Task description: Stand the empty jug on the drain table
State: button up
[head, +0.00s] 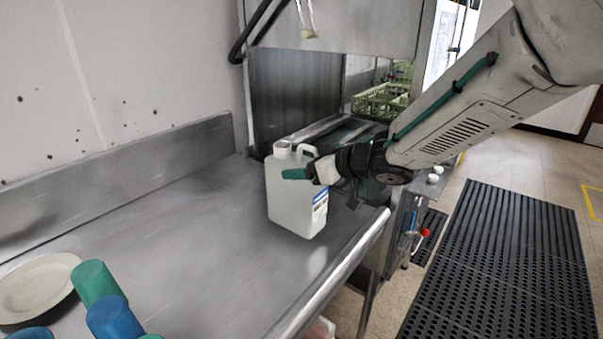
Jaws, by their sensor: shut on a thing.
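The white jug (292,205) is upright at the right end of the steel table (190,225), near the dishwasher opening. It has an open neck, a side handle and a blue-and-white label. I cannot tell whether its base touches the table. My gripper (305,173) comes in from the right and is shut on the jug near its handle. A green fingertip shows in front of the jug's upper part; the other finger is hidden.
A cream plate (40,285), a green cup (97,282) and a blue cup (115,318) are at the table's near left. A green rack (380,100) is beyond the machine. A raised backsplash (120,175) runs behind the table. The table's middle is clear. A black mat (500,260) covers the floor at right.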

jog(key=shift+w+d+f, duration=0.1)
jog(key=shift+d+f, duration=0.05)
jog(key=shift+f, duration=0.45)
jog(key=shift+d+f, duration=0.15)
jog(key=shift+f, duration=0.45)
jog(key=o, duration=1.3)
jog(key=shift+f, duration=0.15)
jog(key=shift+a, duration=0.1)
